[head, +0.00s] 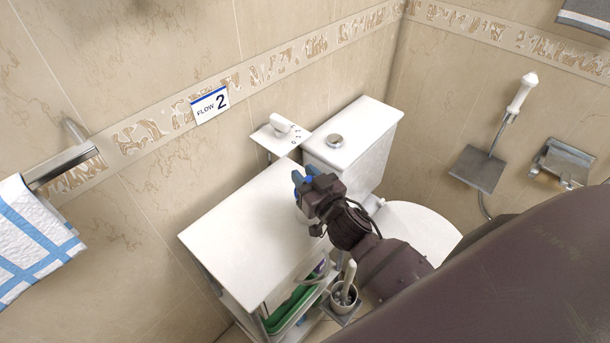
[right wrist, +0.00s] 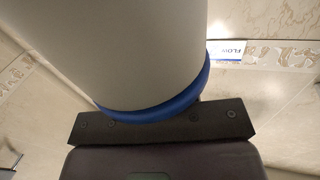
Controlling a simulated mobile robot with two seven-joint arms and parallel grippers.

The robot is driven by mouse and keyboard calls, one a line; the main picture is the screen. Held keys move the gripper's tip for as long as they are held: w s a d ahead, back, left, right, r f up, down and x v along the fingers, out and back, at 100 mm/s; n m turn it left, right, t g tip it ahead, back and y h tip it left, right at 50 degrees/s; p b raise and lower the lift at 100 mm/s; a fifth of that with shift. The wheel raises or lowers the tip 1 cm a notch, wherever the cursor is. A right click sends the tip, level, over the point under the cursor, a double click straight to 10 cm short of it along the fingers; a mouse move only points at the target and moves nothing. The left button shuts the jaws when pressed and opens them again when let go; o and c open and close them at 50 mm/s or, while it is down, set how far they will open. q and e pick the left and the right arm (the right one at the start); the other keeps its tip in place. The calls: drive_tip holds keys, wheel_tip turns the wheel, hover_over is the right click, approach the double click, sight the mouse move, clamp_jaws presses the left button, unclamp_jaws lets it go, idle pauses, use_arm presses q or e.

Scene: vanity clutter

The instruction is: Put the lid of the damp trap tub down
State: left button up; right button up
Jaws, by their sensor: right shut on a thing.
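My right gripper (head: 305,187) is shut on the lid (head: 297,178), a small blue piece over the far right part of the white cabinet top (head: 245,232). In the right wrist view the gripper's dark jaw bar (right wrist: 160,122) lies against the lid's blue rim (right wrist: 170,108), and a broad pale grey rounded surface rises beyond it. I cannot tell whether the lid touches the cabinet top. Most of it is hidden behind the gripper in the head view. I cannot make out the tub separately. My left gripper is not in view.
The cabinet top is otherwise bare. A white cistern (head: 350,137) and a small shelf with a white knob-like item (head: 280,124) stand behind it. A toilet lid (head: 420,228) is at the right. A brush holder (head: 343,300) stands by the cabinet's open front, which holds a green tray (head: 287,312).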

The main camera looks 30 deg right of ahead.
drive_tip(key=shift+f, duration=0.15)
drive_tip(key=o, duration=0.9)
